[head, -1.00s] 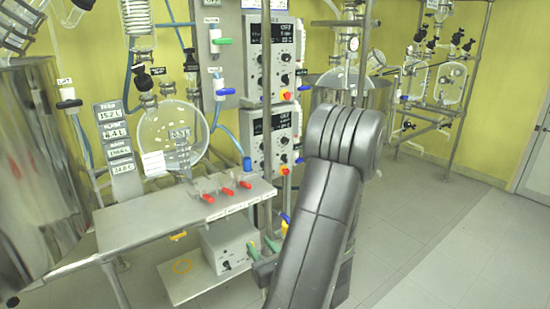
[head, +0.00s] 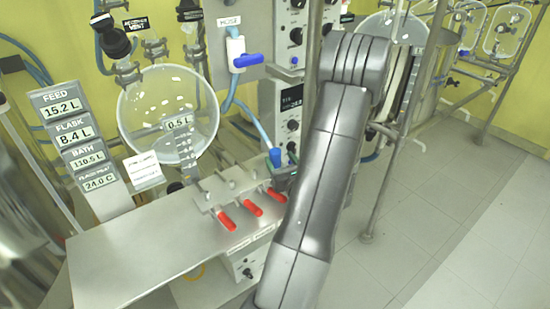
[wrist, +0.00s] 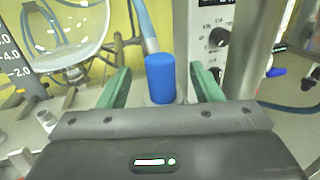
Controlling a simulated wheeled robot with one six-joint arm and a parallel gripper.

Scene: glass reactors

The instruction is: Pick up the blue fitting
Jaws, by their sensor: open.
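The blue fitting (head: 275,157) is a small blue cylinder on the end of a light blue hose (head: 258,128), just behind the row of red-handled clamps in the head view. In the wrist view the blue fitting (wrist: 160,78) stands upright in the middle, with the hose rising behind it. My gripper (wrist: 160,70) is open, with one green finger on each side of the fitting. A gap shows between each finger and the fitting. In the head view my arm hides most of the gripper.
A steel shelf (head: 150,240) carries clamps with red handles (head: 252,209) close to the fitting. A round glass flask (head: 165,112) hangs to the left, beside a panel of readouts (head: 72,135). A steel post (head: 393,185) stands right of my arm. The floor at right is clear.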

